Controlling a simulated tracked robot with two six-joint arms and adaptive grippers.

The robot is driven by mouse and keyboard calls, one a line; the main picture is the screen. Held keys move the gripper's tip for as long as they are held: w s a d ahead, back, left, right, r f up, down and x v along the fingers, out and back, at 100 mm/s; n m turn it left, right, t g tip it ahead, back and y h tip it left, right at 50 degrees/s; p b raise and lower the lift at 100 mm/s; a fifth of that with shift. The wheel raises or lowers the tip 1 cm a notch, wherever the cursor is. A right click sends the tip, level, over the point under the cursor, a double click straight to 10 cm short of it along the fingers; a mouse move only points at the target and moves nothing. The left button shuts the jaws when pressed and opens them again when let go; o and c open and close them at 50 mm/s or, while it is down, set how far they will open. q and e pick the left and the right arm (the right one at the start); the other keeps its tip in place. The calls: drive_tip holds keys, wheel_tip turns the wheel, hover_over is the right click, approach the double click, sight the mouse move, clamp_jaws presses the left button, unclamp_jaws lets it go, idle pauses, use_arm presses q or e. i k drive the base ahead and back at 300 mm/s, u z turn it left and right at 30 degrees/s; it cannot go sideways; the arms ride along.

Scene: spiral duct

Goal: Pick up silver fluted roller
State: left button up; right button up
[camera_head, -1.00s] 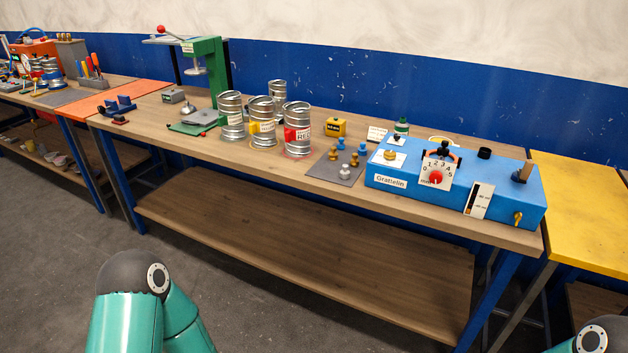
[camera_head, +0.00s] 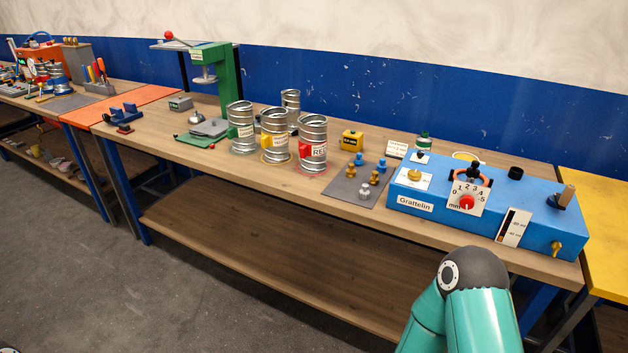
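A small silver piece (camera_head: 364,192), which looks like the silver fluted roller, stands on the grey mat (camera_head: 342,191) near the front edge of the wooden bench (camera_head: 290,188). It is too small to make out its flutes. Several blue and brass-coloured pieces stand behind it on the same mat. Nothing of mine touches it. A teal link of my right arm, with a dark joint, shows at the lower right, in front of the bench. Neither gripper is in view.
The blue Grattelin box (camera_head: 487,207) stands right of the mat. Several metal cans, one of them the red-labelled can (camera_head: 312,143), stand to its left. A yellow block (camera_head: 352,140) is behind it. A green press (camera_head: 219,72) stands farther left. The bench's lower shelf (camera_head: 270,248) looks empty.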

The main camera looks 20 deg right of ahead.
sight(364, 194)
drive_tip(key=u, duration=0.2)
drive_tip(key=i, duration=1.1)
drive_tip(key=z, duration=0.55)
